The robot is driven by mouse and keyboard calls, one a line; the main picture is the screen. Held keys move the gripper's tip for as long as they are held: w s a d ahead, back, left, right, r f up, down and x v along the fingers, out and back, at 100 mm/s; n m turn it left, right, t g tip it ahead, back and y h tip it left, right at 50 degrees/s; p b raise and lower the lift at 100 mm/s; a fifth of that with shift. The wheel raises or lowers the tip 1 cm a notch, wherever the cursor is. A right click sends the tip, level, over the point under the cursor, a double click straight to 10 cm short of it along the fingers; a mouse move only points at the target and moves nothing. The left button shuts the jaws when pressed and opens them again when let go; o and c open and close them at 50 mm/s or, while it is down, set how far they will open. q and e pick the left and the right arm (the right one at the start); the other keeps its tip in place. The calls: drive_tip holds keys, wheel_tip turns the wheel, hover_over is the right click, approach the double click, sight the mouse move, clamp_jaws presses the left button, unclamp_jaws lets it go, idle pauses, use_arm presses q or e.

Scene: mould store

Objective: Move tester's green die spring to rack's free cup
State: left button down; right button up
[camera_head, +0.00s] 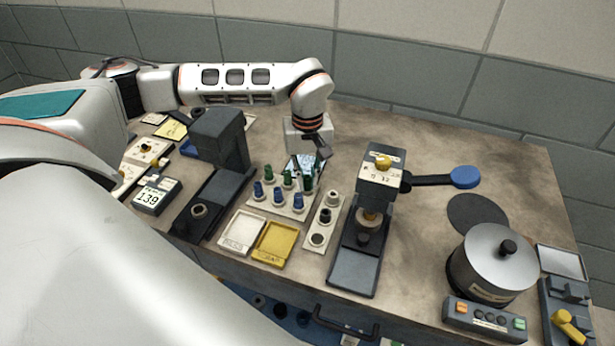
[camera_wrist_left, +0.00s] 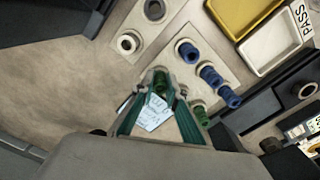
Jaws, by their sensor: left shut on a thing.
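My left gripper (camera_head: 316,160) is at the back right of the spring rack (camera_head: 285,210). In the left wrist view its jaws (camera_wrist_left: 160,88) are shut on a green die spring (camera_wrist_left: 160,80), which is upright at the rack's corner. I cannot tell whether its lower end is seated in a cup. Other green springs (camera_head: 269,173) stand in the back row, and blue springs (camera_head: 278,196) stand in the front row. The lever tester (camera_head: 380,175), with a yellow knob and blue-ended handle, stands to the right; no green spring shows on it. My right gripper is not in view.
A strip with several cups (camera_head: 317,239) lies between rack and tester. A white tray (camera_head: 242,232) and yellow tray (camera_head: 275,244) are in front. A dark press (camera_head: 222,140) stands left, a metal pot (camera_head: 493,265) right. The back right tabletop is clear.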

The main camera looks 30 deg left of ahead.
use_arm(q)
drive_tip(key=shift+f, duration=0.1)
drive_tip(key=c, duration=1.9)
unclamp_jaws()
drive_tip(key=o, duration=0.4)
drive_tip(key=shift+r, duration=3.8)
